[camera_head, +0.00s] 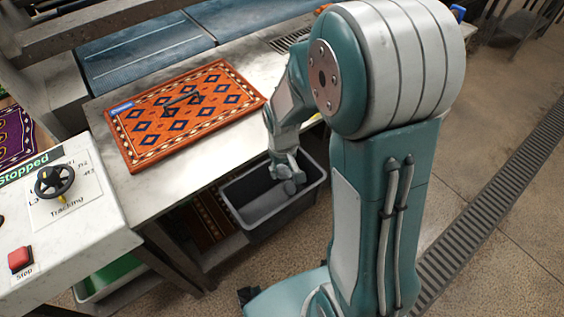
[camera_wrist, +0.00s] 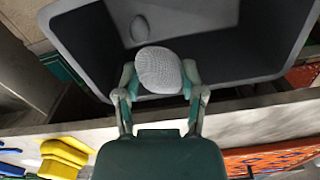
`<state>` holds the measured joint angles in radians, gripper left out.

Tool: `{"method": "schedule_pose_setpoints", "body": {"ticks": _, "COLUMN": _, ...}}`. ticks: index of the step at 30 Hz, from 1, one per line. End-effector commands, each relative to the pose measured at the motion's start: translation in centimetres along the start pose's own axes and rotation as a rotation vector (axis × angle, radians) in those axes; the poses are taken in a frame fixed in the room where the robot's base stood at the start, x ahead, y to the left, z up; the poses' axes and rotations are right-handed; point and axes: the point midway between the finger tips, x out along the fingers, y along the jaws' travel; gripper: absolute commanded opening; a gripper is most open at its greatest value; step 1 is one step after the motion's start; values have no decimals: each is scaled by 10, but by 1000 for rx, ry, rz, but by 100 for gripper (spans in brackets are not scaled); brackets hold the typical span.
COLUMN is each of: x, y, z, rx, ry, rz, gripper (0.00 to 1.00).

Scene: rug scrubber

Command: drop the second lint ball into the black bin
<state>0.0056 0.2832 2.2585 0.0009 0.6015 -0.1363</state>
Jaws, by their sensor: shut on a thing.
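The black bin (camera_head: 262,233) hangs or stands at the front edge of the metal table in the head view. It fills the top of the wrist view (camera_wrist: 272,35), open side toward the camera. My gripper (camera_head: 288,178) is over the bin's opening. In the wrist view my gripper (camera_wrist: 158,78) is shut on a light grey, woven-looking lint ball (camera_wrist: 159,68). Another grey, rounded lump (camera_wrist: 139,28), seemingly a lint ball, lies inside the bin. How high the held ball is above the bin floor is hard to tell.
An orange patterned rug (camera_head: 185,112) lies on the table (camera_head: 205,165) left of the bin, with a dark object on it. A control panel (camera_head: 65,195) with a knob and a red button stands at left. Yellow items (camera_wrist: 62,157) show at the wrist view's lower left.

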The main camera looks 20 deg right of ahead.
Motion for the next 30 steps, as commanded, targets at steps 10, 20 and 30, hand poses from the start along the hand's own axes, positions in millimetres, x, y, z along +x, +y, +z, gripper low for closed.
{"method": "schedule_pose_setpoints", "body": {"ticks": 10, "x": 29, "y": -2, "z": 0, "rx": -2, "ry": -1, "rz": 2, "gripper": 30}}
{"method": "schedule_pose_setpoints", "body": {"ticks": 20, "x": 30, "y": -1, "z": 0, "rx": -1, "ry": 1, "rz": 1, "gripper": 74}}
{"method": "schedule_pose_setpoints", "body": {"ticks": 30, "x": 30, "y": -2, "z": 0, "rx": -1, "ry": 1, "rz": 2, "gripper": 92}}
